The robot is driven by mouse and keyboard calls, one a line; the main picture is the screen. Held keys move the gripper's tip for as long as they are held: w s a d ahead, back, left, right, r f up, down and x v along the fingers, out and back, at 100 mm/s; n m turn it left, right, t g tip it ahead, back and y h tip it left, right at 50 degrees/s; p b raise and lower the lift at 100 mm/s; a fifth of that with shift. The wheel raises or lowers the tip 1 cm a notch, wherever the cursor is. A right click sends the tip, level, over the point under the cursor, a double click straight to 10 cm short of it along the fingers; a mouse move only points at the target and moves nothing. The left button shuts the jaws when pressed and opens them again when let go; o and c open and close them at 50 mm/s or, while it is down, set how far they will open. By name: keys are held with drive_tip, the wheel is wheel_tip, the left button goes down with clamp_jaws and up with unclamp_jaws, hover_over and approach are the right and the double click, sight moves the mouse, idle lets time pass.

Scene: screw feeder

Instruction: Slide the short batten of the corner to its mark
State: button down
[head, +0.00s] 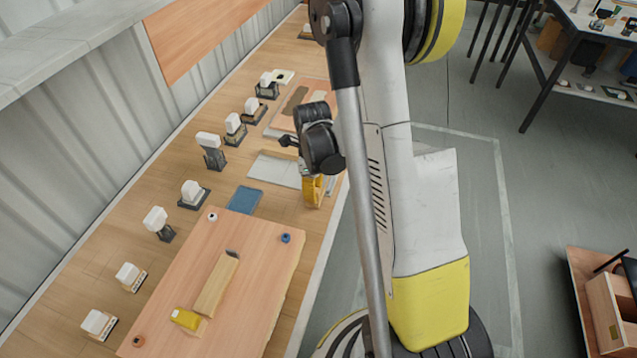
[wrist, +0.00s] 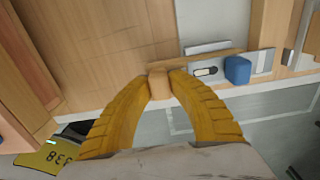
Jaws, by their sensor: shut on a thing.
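My gripper (head: 313,190) is low over the front edge of the wooden bench, beside a pale flat plate (head: 275,170). In the wrist view its two yellow fingers (wrist: 160,88) are closed on a small tan wooden block (wrist: 159,80), which looks like the end of the short batten. A wooden strip (wrist: 212,65) lies right beside it, and I cannot tell whether the two touch. A grey metal strip with a dark slot and a blue block (wrist: 237,69) are to the right. No mark is clearly visible. The head view hides what the fingers hold.
A wooden board (head: 255,285) with a batten (head: 216,285), a yellow block (head: 186,319) and a blue knob (head: 286,238) lies nearer on the bench. A blue mat (head: 244,200) is beside it. Several white-topped holders line the wall side.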

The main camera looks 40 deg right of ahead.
drive_tip(key=shift+w+d, duration=0.5)
drive_tip(key=shift+d, duration=0.1)
idle(0.7)
drive_tip(key=c, duration=1.2)
unclamp_jaws()
drive_tip(key=shift+c, duration=0.2)
drive_tip(key=shift+r+p, duration=2.3)
drive_tip(key=shift+r, duration=1.2)
